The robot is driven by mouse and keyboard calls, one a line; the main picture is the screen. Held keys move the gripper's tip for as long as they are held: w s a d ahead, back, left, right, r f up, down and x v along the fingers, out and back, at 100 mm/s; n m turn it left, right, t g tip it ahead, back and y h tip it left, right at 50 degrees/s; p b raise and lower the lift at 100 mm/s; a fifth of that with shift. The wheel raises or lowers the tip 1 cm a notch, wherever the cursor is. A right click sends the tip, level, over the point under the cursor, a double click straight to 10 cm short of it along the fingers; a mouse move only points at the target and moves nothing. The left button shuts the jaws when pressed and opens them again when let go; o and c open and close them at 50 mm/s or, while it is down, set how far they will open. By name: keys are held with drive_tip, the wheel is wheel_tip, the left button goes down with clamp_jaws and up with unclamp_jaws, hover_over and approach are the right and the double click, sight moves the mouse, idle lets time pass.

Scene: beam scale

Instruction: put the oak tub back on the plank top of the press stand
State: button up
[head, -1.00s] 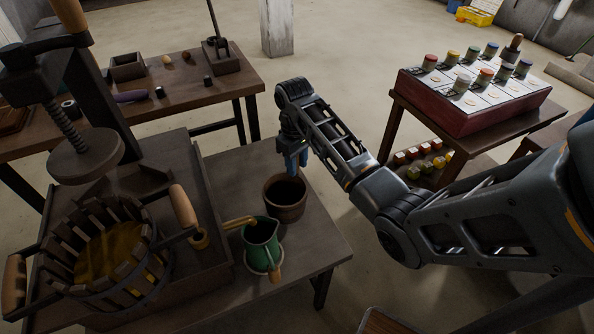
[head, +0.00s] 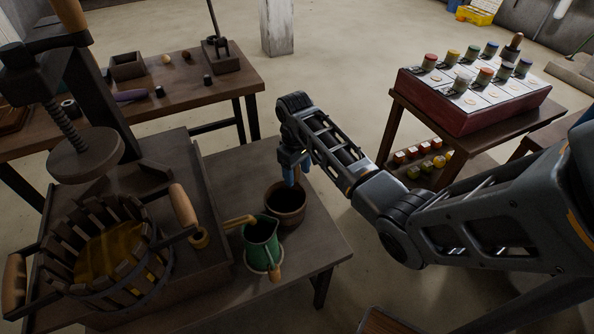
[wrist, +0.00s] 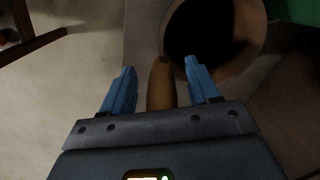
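The oak tub (head: 288,217), brown and round with a dark inside, looks upright on the plank top (head: 318,237) of the press stand, right of the press and behind the green jug. My gripper (head: 298,171) is at the tub's far side. In the wrist view, the tub's rim (wrist: 257,45) and dark opening are at upper right. My gripper's blue fingers (wrist: 160,68) are spread apart, with a tan wooden handle-like piece (wrist: 161,86) between them and gaps on both sides. The tub's base contact is hard to see.
The green jug (head: 262,244) stands very close to the tub. The slatted press basket (head: 110,262) and its tray fill the left of the stand. A back table (head: 190,95) holds small items. A sloped board with jars (head: 480,95) stands at right.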

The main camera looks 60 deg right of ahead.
drive_tip(key=r, duration=1.1)
drive_tip(key=shift+w+d+p, duration=0.1)
drive_tip(key=shift+w+p, duration=0.1)
drive_tip(key=shift+p, duration=0.15)
drive_tip(key=shift+r+p, duration=0.5)
drive_tip(key=shift+r, duration=0.15)
